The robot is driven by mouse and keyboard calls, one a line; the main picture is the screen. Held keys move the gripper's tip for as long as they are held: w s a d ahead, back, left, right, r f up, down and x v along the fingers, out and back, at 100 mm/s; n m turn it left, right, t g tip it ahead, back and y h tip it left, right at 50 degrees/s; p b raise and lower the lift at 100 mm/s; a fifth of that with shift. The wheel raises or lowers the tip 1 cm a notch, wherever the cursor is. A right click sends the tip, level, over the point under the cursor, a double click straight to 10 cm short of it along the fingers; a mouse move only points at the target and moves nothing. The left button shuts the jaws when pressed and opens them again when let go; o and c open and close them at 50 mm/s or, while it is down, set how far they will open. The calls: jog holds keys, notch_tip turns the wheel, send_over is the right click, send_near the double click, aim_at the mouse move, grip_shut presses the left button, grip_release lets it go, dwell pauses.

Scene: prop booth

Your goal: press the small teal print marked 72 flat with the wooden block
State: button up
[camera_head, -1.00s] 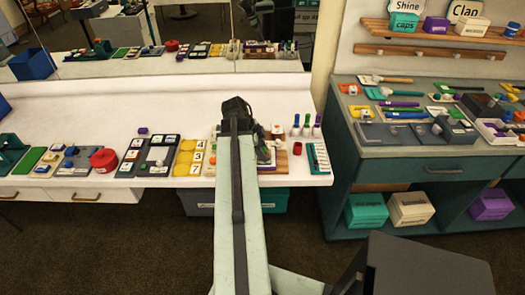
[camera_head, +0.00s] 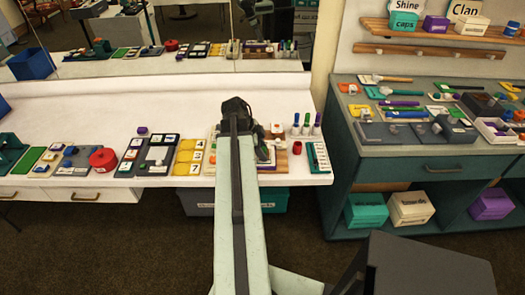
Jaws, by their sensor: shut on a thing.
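My arm reaches from the bottom middle to the white counter. My gripper (camera_head: 262,152) is at its far end, low over a wooden board (camera_head: 281,160) with small items around it. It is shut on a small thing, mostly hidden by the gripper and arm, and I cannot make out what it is. I cannot pick out the teal print marked 72 or the wooden block for certain. The arm covers part of the board area.
Yellow number tiles (camera_head: 189,157) lie left of the arm. A red cylinder (camera_head: 297,147), several upright markers (camera_head: 306,125) and a teal strip (camera_head: 318,156) stand to the right. A mirror backs the counter.

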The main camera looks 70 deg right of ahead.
dwell(0.4)
jog(key=r+p, duration=0.6)
jog(key=shift+s+a, duration=0.1)
jog(key=shift+a, duration=0.3)
jog(key=shift+f, duration=0.1)
dwell(0.3)
